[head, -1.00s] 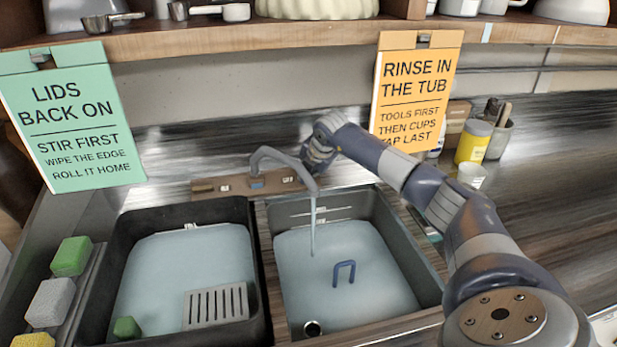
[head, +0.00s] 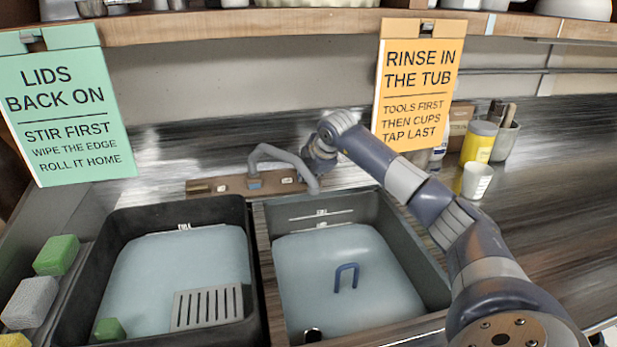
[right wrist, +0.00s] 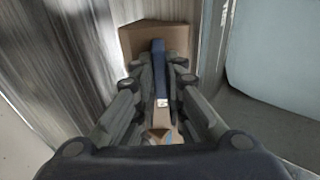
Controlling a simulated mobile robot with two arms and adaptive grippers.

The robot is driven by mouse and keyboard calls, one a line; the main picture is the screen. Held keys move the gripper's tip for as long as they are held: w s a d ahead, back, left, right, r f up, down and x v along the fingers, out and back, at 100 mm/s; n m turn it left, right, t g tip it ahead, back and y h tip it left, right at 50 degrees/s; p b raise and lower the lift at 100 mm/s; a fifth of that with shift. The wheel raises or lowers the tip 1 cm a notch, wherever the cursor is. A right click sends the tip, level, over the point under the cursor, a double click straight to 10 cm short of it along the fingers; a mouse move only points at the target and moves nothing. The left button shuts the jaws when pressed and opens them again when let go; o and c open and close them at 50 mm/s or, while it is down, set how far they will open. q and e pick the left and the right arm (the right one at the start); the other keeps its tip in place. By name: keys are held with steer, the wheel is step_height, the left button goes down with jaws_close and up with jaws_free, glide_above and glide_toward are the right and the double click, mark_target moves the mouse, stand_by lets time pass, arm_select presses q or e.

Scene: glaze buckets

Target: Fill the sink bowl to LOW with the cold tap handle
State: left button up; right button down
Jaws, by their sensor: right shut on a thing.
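The sink bowl (head: 436,255) is the grey right-hand basin and holds pale blue water. Two marks show on its back wall; the water's edge lies close to the lower one (head: 320,226), and I cannot tell if it touches it. The grey spout (head: 285,158) hangs over the bowl with no stream. My right gripper (head: 314,168) is at the right end of the tap base (head: 225,186). In the right wrist view its fingers (right wrist: 161,85) are shut around the dark blue cold tap handle (right wrist: 158,55). My left gripper is out of view.
A black tub (head: 125,225) of water stands left of the bowl, with a slotted grey plate (head: 207,309). A blue loop handle (head: 346,276) rises from the bowl's water. A white cup (head: 476,180) and yellow jar (head: 479,142) stand right. A shelf (head: 250,25) runs above.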

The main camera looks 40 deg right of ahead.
stand_by(0.4)
steer(key=c, duration=1.7)
jaws_free()
steer(key=shift+o, duration=0.2)
step_height(320, 180, up, 10)
